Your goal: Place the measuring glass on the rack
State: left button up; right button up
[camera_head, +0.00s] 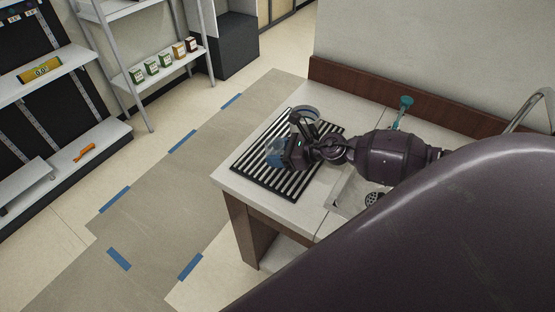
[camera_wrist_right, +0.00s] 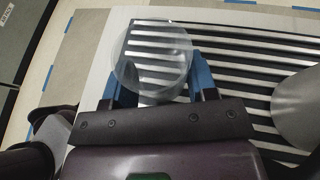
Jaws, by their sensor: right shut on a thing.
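The measuring glass (camera_wrist_right: 152,58) is clear and round-rimmed, seen from above between the blue fingers of my right gripper (camera_wrist_right: 158,85) in the wrist view. My right gripper is shut on it. In the head view my right gripper (camera_head: 277,152) is over the left part of the rack (camera_head: 277,188), a black slatted grid on the counter. The slats show through the glass. I cannot tell whether the glass base touches the rack. My left gripper is not in view.
A sink with a drain (camera_head: 373,199) is to the right, with a teal-handled item (camera_head: 404,104) behind. The counter's left edge is near.

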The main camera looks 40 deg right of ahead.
notch_tip(320, 180, down, 2)
dwell(0.4)
jog(key=shift+f+b, duration=0.15)
jog(key=shift+b, duration=0.2)
jog(key=o, duration=0.9)
jog(key=shift+o, duration=0.2)
